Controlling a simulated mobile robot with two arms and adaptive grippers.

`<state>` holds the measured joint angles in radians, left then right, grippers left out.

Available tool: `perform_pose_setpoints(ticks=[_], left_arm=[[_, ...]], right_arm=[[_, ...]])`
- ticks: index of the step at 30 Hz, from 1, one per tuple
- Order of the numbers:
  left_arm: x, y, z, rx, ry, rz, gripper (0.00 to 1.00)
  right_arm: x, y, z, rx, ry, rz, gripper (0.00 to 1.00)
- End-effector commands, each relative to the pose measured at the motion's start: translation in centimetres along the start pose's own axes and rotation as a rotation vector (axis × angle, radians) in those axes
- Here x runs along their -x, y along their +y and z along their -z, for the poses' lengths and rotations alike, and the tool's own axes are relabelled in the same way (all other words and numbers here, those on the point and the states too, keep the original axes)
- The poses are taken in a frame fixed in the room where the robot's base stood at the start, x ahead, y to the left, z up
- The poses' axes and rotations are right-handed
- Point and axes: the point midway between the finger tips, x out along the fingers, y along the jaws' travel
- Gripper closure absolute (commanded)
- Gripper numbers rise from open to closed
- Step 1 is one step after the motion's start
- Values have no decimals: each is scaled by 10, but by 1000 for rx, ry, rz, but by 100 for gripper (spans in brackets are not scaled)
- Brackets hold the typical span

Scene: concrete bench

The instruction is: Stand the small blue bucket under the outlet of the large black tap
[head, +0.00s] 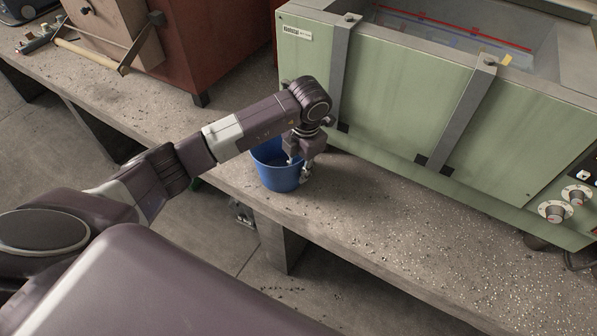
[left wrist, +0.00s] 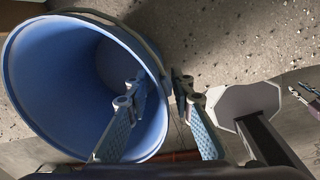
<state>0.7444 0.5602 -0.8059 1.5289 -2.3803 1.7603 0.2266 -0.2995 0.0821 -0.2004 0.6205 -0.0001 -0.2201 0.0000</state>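The small blue bucket (head: 275,178) stands upright at the front edge of the bench. My left gripper (head: 301,165) points down at its right side. In the left wrist view, the blue bucket (left wrist: 50,85) fills the left half, and its inside looks empty. One finger of my left gripper (left wrist: 160,82) is inside the rim and the other outside. A gap shows between the fingertips, with the rim between them, so the gripper looks open. I cannot make out the large black tap in either view.
A pale green tank (head: 400,105) with grey straps stands behind the bucket, with dials (head: 555,211) at its right end. A reddish-brown cabinet (head: 215,45) stands at the back left. The speckled bench (head: 400,225) is clear in front of the tank. Its front edge is close to the bucket.

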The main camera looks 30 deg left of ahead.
Motion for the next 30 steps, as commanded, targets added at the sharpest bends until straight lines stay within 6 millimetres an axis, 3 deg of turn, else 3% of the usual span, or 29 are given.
perform_pose_setpoints(ticks=[9, 15, 30], left_arm=[[68, 1, -1, -1, -5, -3, 78], [98, 0, 0, -1, -3, -1, 78], [108, 0, 0, -1, 0, 0, 78]], right_arm=[[-12, -3, -1, -2, 0, 3, 75], [-16, -4, -1, -2, 0, 4, 75], [-16, -4, -1, -2, 0, 3, 75]])
